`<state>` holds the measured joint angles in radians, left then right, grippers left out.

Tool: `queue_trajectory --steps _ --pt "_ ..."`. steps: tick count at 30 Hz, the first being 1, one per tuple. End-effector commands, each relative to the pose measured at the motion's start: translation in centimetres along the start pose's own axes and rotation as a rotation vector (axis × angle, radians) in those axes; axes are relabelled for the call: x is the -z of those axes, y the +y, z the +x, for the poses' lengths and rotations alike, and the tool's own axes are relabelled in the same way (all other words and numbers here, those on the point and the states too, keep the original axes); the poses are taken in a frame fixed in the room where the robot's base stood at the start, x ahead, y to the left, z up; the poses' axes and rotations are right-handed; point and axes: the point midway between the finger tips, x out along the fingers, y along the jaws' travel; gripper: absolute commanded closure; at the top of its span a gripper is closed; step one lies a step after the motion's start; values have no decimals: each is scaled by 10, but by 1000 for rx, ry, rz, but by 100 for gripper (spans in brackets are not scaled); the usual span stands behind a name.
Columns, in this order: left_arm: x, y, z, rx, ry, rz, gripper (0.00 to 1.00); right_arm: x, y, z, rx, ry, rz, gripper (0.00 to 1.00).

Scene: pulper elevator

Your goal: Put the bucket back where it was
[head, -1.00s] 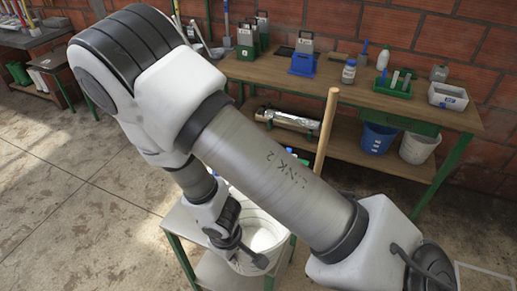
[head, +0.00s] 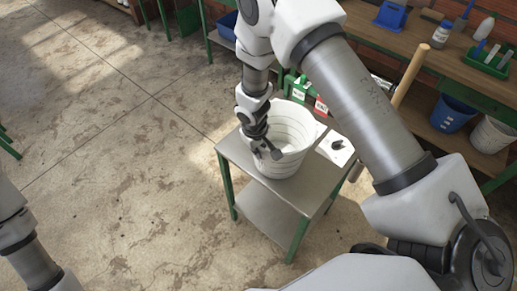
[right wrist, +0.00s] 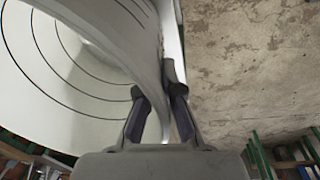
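A white bucket (head: 296,125) stands upright on a small metal-topped table (head: 285,188) with green legs. My right gripper (head: 264,150) is at the left side of the bucket's rim. In the right wrist view the bucket's wall (right wrist: 105,65) passes between the fingertips of my right gripper (right wrist: 157,90), one finger inside and one outside. The fingers look closed on the wall. My left arm shows only as links at the lower left of the head view; its gripper is out of view.
A wooden bench (head: 470,85) stands at upper right with a blue bucket (head: 452,114) and another white bucket (head: 490,135) beneath. A wooden pole (head: 410,75) stands near my right arm. A white card (head: 336,148) lies right of the bucket. The floor at left is clear.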

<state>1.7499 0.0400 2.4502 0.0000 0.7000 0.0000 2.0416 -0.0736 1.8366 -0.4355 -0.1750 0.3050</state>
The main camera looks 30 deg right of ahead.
Motion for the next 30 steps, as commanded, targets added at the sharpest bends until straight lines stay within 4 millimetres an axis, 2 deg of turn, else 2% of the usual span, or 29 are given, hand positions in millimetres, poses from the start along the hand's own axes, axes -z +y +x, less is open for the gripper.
queue_trajectory --steps 6,8,9,20,23,30 --pt "0 0 4 0 0 0 60 0 0 2 0 1 0 100" --pt "0 0 2 0 0 0 60 0 0 1 0 0 0 75" --pt "0 0 2 0 0 0 60 0 0 1 0 0 1 69" --pt "0 0 -1 0 0 0 60 0 0 -5 0 1 2 69" --pt "0 0 -3 0 0 0 60 1 0 -22 -2 3 1 69" --pt "0 0 -4 0 0 0 60 1 0 -82 -2 5 2 69"
